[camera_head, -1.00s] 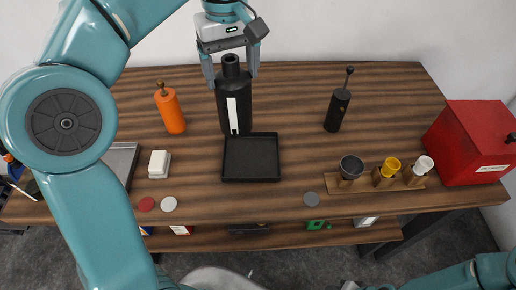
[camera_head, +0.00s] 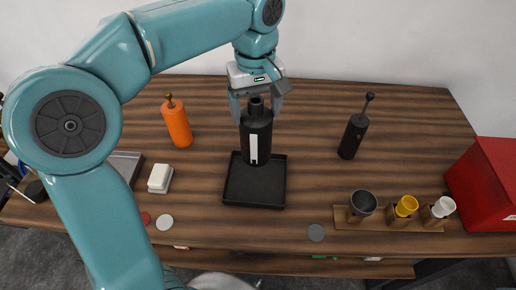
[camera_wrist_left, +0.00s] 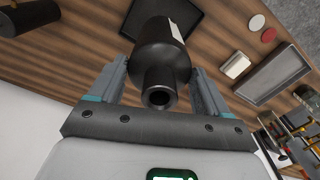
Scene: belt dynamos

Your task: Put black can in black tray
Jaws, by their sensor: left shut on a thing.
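The black can (camera_head: 257,136) is a dark bottle-shaped cylinder with a narrow neck and a white label. My left gripper (camera_head: 258,97) is shut on it near the neck and holds it upright. In the head view its lower end overlaps the back part of the black tray (camera_head: 244,192); I cannot tell whether it touches the tray. The left wrist view shows the can (camera_wrist_left: 162,60) between the two fingers (camera_wrist_left: 160,88), with part of the tray (camera_wrist_left: 188,12) beyond it. My right gripper is not in view.
An orange bottle (camera_head: 176,124) stands left and a black pump bottle (camera_head: 353,136) right. A white block (camera_head: 160,178) and grey tray (camera_head: 124,165) lie left. A wooden rack (camera_head: 379,222) with cups and a red box (camera_head: 487,184) are right.

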